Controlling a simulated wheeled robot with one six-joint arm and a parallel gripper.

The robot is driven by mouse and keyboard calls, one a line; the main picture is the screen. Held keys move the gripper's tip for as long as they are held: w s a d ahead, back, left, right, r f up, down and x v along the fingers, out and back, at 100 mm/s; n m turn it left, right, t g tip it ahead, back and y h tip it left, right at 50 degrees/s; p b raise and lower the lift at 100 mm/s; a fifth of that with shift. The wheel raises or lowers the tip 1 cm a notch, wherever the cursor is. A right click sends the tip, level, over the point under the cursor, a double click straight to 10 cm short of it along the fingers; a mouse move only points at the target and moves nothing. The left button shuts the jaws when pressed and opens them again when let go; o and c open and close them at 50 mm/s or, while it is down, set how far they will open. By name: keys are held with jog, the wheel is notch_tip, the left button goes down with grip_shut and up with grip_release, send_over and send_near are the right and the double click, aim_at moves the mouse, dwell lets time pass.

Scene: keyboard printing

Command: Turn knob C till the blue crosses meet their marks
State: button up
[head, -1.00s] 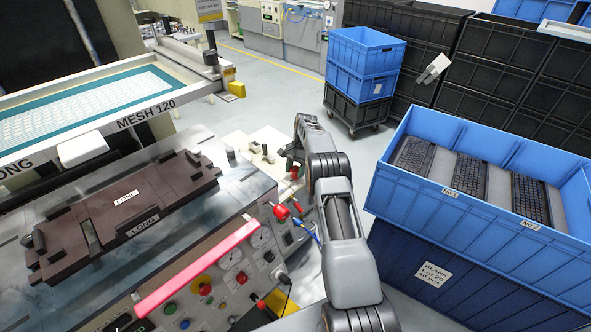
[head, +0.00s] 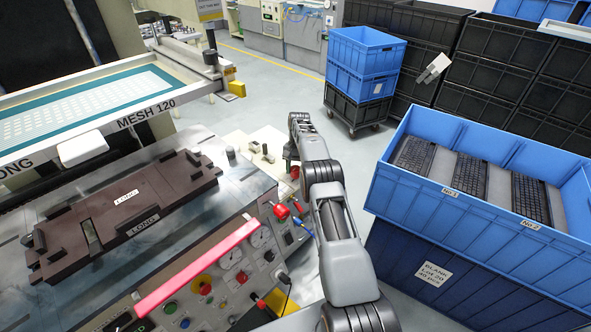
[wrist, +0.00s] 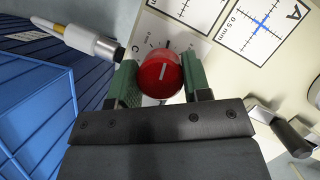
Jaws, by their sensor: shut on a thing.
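Knob C (wrist: 160,75) is round and red with a white pointer line, and shows in the wrist view. The letter C is printed on the pale panel to its left. My gripper (wrist: 164,82) has its green fingers on either side of the knob, shut on it. A blue cross (wrist: 262,24) lies on the white card marked A and 0.5 mm, at the upper right. Its exact offset from its mark is too small to tell. A second white card (wrist: 187,10) is cut off by the top edge, and no blue cross is clear on it.
A white-and-grey cylinder with a yellow band (wrist: 82,38) lies left of the knob. A dark-handled lever (wrist: 288,132) is at the right. In the head view, the blue keyboard crate (head: 420,193) stands right of my arm, and the brown fixture (head: 150,205) lies left.

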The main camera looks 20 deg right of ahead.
aim_at(295, 170)
jog(key=o, duration=0.9)
jog(key=shift+r, duration=0.1)
notch_tip(295, 170, up, 3)
jog(key=shift+r, duration=0.1)
jog(key=s+a+r+b, duration=0.1)
jog(key=s+r, duration=0.2)
jog(key=s, duration=0.1)
jog(key=s+a+r+b, duration=0.1)
jog(key=s+r, duration=0.2)
jog(key=s, duration=0.2)
jog(key=s+a+r, duration=0.1)
jog(key=s+r, duration=0.2)
jog(key=s, duration=0.1)
jog(key=shift+s+r+b, duration=0.3)
jog(key=shift+s+b, duration=0.05)
jog(key=shift+b, duration=0.05)
